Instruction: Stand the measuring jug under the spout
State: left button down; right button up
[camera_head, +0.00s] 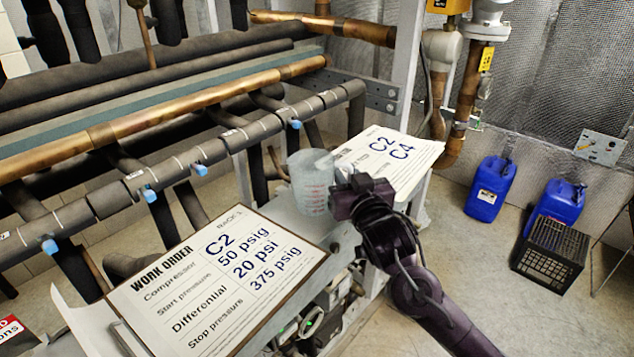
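The measuring jug (309,184), clear with red markings, is upright at the middle of the view, over the grey ledge between the two paper sheets. I cannot tell whether its base rests on the ledge. My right gripper (342,196), dark purple, is at the jug's right side, touching or very close to it. Its fingertips are hidden, so its grip is unclear. A thin bent copper tube (277,162) shows just left of the jug; I cannot tell whether it is the spout. My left gripper is out of view.
A work order sheet (205,280) lies left of the jug and another sheet (400,150) lies to its right. Insulated pipes with blue caps (199,169) run behind. Blue canisters (489,188) and a black crate (550,252) stand on the floor at right.

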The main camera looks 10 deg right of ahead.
grip_shut()
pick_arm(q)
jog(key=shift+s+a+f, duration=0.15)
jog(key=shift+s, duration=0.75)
pick_arm(e)
jog(key=shift+r, duration=0.15)
